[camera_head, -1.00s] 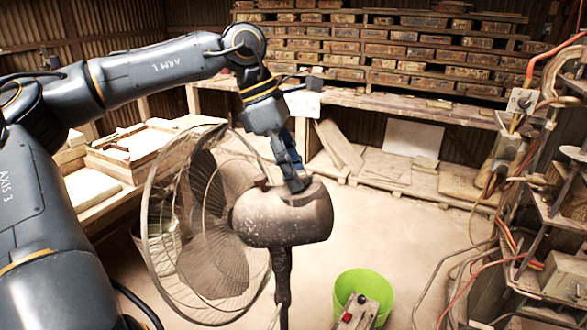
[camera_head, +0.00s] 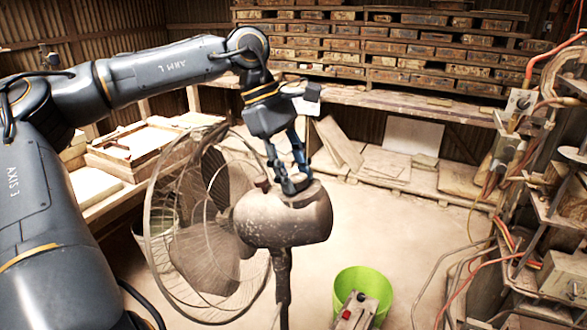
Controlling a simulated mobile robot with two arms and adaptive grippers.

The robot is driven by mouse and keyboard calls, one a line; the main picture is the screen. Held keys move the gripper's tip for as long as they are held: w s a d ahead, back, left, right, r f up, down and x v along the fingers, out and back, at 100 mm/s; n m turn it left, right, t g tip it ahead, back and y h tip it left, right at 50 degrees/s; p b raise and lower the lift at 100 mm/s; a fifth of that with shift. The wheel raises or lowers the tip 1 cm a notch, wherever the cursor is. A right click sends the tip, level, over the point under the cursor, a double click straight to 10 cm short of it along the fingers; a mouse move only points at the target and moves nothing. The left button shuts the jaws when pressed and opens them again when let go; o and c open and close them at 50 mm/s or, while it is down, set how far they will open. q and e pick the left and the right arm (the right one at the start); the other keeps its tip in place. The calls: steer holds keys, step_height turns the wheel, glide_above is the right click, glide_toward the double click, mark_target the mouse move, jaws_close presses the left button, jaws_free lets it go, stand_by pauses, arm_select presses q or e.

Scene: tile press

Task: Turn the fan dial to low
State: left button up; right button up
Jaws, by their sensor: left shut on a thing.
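The fan (camera_head: 283,222) stands in the middle of the view, its round wire cage (camera_head: 205,235) facing left and its brown motor housing to the right on a post. My left gripper (camera_head: 295,188) comes down from above onto the top of the housing. Its fingers are shut on the dial (camera_head: 297,191) there. The fingers cover most of the dial, so its markings and setting cannot be read. My right gripper is not in view.
A green bucket (camera_head: 375,285) stands on the floor right of the fan post, with a grey control box (camera_head: 358,310) in front of it. Shelves with cables and hoses (camera_head: 540,200) line the right side. A bench (camera_head: 400,103) with stacked trays runs along the back.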

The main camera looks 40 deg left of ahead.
arm_select(q)
steer(key=shift+m, duration=1.1)
steer(key=o, duration=1.2)
steer(key=shift+w, duration=0.1)
steer(key=shift+r, duration=0.1)
steer(key=v, duration=1.2)
steer(key=shift+w, duration=0.1)
steer(key=shift+f, duration=0.2)
